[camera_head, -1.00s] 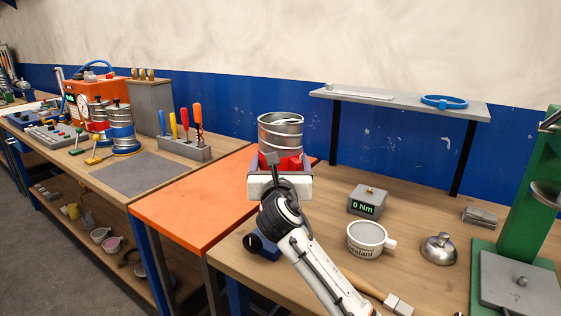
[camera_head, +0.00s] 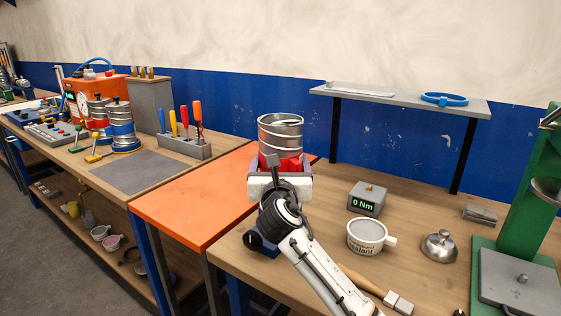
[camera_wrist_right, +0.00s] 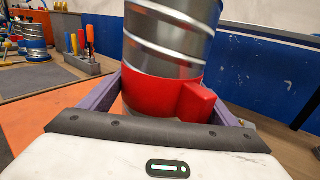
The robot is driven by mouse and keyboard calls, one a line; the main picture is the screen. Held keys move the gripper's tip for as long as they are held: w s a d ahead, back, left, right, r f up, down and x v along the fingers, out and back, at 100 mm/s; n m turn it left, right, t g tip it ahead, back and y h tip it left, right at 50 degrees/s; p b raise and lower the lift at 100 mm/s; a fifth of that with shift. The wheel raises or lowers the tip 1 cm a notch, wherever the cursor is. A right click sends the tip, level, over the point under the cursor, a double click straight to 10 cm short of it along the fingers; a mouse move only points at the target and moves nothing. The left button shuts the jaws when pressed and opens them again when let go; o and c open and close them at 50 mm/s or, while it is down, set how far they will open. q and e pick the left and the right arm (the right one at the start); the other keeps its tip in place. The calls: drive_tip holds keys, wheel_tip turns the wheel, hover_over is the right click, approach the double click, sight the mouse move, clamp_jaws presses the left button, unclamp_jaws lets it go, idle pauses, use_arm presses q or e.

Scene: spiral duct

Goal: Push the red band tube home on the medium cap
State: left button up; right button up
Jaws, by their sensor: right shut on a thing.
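The red band tube (camera_head: 281,136) is a ribbed silver metal duct with a red band and stands about upright in front of me. In the right wrist view its red band (camera_wrist_right: 155,95) has a red block on its right side. My right gripper (camera_head: 281,168) is shut on the tube at its red band, with a purple-grey finger on either side in the right wrist view (camera_wrist_right: 168,88). The tube's lower end is hidden behind my gripper and arm. I cannot make out the medium cap or whether the tube touches it. My left gripper is out of view.
An orange mat (camera_head: 190,205) lies left of the tube. To the right are a 0 Nm meter (camera_head: 367,198), a sealant mug (camera_head: 367,237), a metal lid (camera_head: 438,246) and a green press (camera_head: 530,215). A raised shelf (camera_head: 395,103) holds a blue ring (camera_head: 445,99).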

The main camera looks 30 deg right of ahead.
drive_tip(key=shift+f, duration=0.5)
drive_tip(key=shift+f, duration=0.4)
drive_tip(key=shift+f+b, duration=0.45)
drive_tip(key=shift+f, duration=0.2)
drive_tip(key=o, duration=1.3)
drive_tip(key=shift+f, duration=0.1)
drive_tip(key=shift+s, duration=0.1)
drive_tip(key=v, duration=1)
drive_tip(key=shift+a, duration=0.1)
